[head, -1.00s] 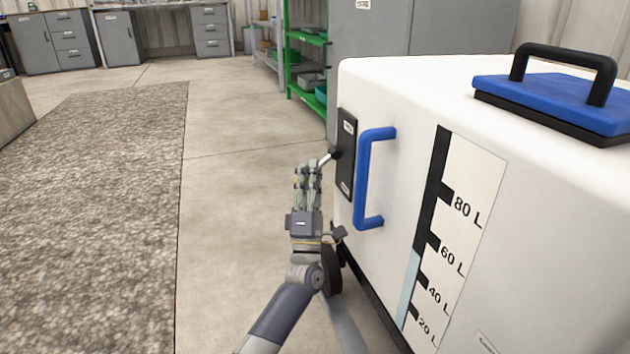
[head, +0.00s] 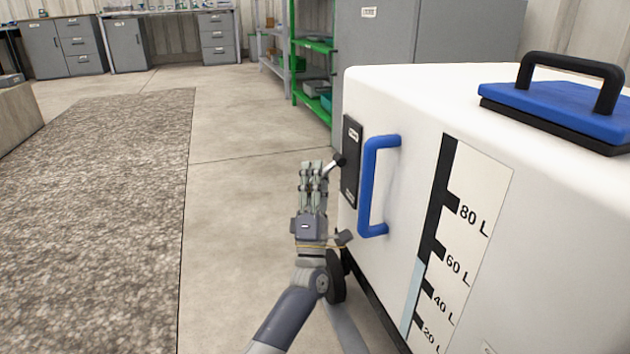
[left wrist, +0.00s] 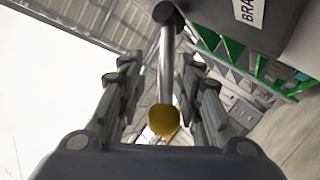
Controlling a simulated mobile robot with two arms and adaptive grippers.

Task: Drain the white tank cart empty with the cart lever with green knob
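The white tank cart (head: 400,85) fills the right of the head view. Its gauge (head: 468,195) shows a light blue column up to just under the 60 L mark. A short lever (head: 332,167) sticks out from a black plate (head: 351,160) on the cart's end. In the left wrist view a lever with a yellow-ochre knob (left wrist: 163,120) lies between my fingers, beside a label starting "BRA" (left wrist: 249,10). My left gripper (head: 312,166) is open around it, with gaps on both sides. No green knob shows. My right gripper is not in view.
A blue handle (head: 368,185) stands out from the cart close to my left gripper. A blue lid (head: 560,105) with a black grip is on top. Green shelving (head: 312,45) and a grey cabinet (head: 375,45) stand behind. The floor left of the cart is clear, with a grey mat (head: 90,200).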

